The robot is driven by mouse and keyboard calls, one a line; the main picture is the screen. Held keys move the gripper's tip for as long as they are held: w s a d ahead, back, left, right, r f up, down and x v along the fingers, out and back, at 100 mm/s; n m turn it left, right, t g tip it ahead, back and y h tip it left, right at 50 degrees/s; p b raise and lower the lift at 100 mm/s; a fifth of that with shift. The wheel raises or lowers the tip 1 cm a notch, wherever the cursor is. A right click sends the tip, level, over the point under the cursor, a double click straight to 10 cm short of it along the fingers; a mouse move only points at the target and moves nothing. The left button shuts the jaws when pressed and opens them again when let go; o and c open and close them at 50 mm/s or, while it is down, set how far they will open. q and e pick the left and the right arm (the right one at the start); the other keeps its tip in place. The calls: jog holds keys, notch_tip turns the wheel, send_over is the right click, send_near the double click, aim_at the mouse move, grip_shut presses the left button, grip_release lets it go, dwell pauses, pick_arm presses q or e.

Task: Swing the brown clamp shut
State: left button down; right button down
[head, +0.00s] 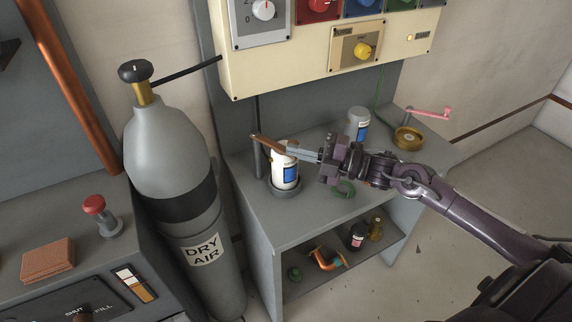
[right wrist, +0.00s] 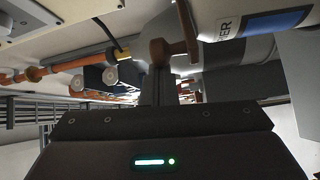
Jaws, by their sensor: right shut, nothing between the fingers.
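The brown clamp (head: 268,143) is a bar on an upright grey post (head: 258,165) on the grey bench. It reaches over the top of a white bottle (head: 291,176) with a blue label, which stands in a grey round holder (head: 285,187). My right gripper (head: 296,151) is shut and empty, its fingertips close to the clamp's near end above the bottle. In the right wrist view the brown clamp (right wrist: 186,30) is just beyond the shut fingers (right wrist: 158,80), beside the bottle (right wrist: 228,27). I cannot tell whether they touch. My left gripper is out of view.
A cream control panel (head: 300,75) hangs above the bench. Another bottle (head: 357,124), a gold disc (head: 407,138), a pink lever (head: 432,112) and a green ring (head: 345,188) are to the right. A tall gas cylinder (head: 168,150) stands left.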

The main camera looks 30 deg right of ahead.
jog(key=d, duration=0.1)
jog(key=w+d+b, duration=0.1)
jog(key=d+b, duration=0.1)
jog(key=shift+w+r, duration=0.25)
jog(key=shift+w, duration=0.05)
